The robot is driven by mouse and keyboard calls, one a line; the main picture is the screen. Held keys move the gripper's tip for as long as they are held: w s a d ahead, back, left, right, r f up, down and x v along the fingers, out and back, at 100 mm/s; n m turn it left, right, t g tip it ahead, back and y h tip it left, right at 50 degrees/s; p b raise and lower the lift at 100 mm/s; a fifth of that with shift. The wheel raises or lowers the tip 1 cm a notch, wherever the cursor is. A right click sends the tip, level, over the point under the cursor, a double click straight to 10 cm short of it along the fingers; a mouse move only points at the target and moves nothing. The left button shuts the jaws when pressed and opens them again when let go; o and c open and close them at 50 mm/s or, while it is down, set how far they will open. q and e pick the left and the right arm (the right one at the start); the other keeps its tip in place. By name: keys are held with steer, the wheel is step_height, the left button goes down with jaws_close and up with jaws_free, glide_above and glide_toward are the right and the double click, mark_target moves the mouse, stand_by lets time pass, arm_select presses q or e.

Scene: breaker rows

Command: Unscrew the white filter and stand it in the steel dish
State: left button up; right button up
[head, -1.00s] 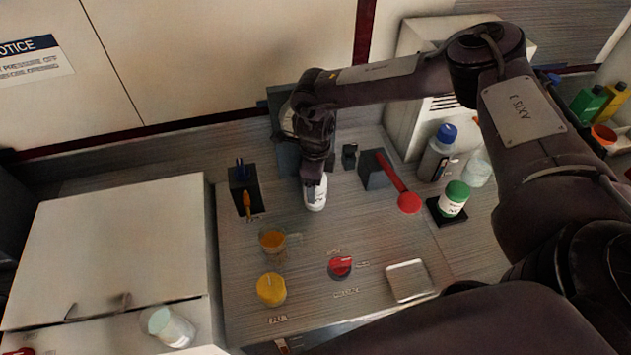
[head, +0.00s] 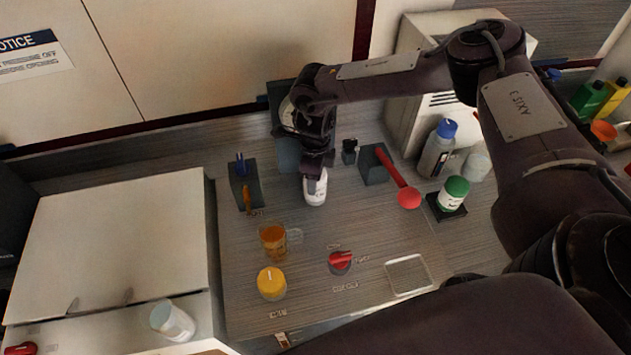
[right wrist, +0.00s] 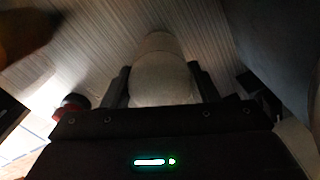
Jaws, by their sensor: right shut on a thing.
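The white filter (head: 314,190) is below my right gripper (head: 315,173), in front of a dark grey upright block (head: 287,155). My right gripper is shut on it. In the right wrist view the filter (right wrist: 163,80) fills the space between the two dark fingers, with one on each side. The filter's upper end is hidden by the gripper, so I cannot tell whether its thread is still engaged. The square steel dish (head: 408,275) lies empty at the front right of the worktop. My left gripper is not in view.
A red-ended lever (head: 408,197) and a green-capped bottle (head: 454,193) stand right of the filter. A red knob (head: 340,261) is left of the dish. An amber cup (head: 274,241) and yellow-topped jar (head: 271,283) are front left. The worktop between filter and dish is mostly clear.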

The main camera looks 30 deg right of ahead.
steer(key=n, duration=0.2)
steer(key=shift+n, duration=0.4)
steer(key=n+b, duration=0.1)
steer(key=n, duration=0.3)
steer(key=shift+n, duration=0.3)
steer(key=n, duration=0.4)
steer(key=shift+n, duration=0.3)
steer(key=n, duration=0.3)
steer(key=shift+b, duration=0.3)
steer(key=shift+w+a+f+n+b, duration=0.15)
steer(key=shift+n+b, duration=0.35)
steer(key=shift+b, duration=0.2)
steer(key=shift+n+b, duration=0.3)
steer(key=shift+b, duration=0.05)
steer(key=shift+r, duration=0.2)
